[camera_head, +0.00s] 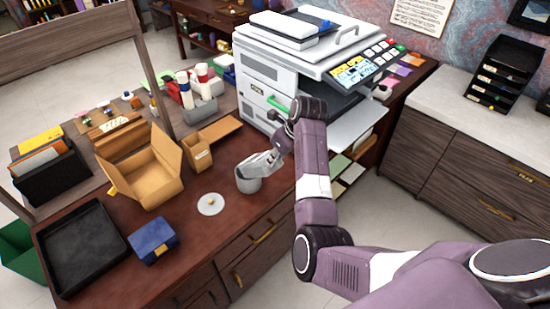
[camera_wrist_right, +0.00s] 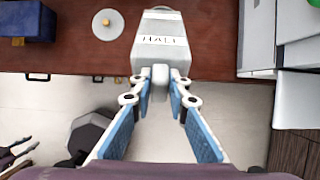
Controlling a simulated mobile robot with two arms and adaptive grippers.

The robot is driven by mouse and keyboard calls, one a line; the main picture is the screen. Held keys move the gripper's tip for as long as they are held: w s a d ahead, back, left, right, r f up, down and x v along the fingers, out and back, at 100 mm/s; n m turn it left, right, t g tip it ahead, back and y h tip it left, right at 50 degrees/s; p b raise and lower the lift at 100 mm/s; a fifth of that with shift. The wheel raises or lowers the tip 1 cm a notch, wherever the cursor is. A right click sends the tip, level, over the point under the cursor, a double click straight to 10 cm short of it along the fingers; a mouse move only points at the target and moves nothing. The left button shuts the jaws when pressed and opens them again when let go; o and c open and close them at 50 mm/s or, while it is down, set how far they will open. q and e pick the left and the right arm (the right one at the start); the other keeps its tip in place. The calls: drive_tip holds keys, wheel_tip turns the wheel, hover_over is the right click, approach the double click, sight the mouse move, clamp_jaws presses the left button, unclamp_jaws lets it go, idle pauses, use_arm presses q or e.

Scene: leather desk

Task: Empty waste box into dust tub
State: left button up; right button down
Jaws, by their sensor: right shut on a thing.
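My right gripper (camera_head: 266,161) reaches over the desk from the right and is shut on a light grey container (camera_head: 248,184). In the right wrist view the fingertips (camera_wrist_right: 160,82) close on a small tab on the near side of this container (camera_wrist_right: 160,45). Its label looks like "HALL". It seems roughly upright at the desk's front part; I cannot tell whether it touches the desk. A white round lid with a brass knob (camera_head: 210,204) lies to its left, also in the right wrist view (camera_wrist_right: 107,24). No label identifies the waste box or dust tub.
An open cardboard box (camera_head: 155,190) and a narrow tan box (camera_head: 197,155) stand left of the gripper. A blue box (camera_head: 153,240) and a black tray (camera_head: 80,252) lie at the front left. A printer (camera_head: 262,75) stands behind. A green bin (camera_head: 18,252) is on the floor.

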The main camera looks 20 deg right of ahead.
sight(267, 155)
idle(0.4)
drive_tip(key=shift+w+a+r+g+h, duration=0.2)
drive_tip(key=shift+w+r+g, duration=0.25)
drive_tip(key=shift+w, duration=0.3)
drive_tip(key=shift+w+a+r+g+h, duration=0.1)
drive_tip(key=shift+w+a+r+g, duration=0.2)
drive_tip(key=shift+w+g, duration=0.35)
idle(5.9)
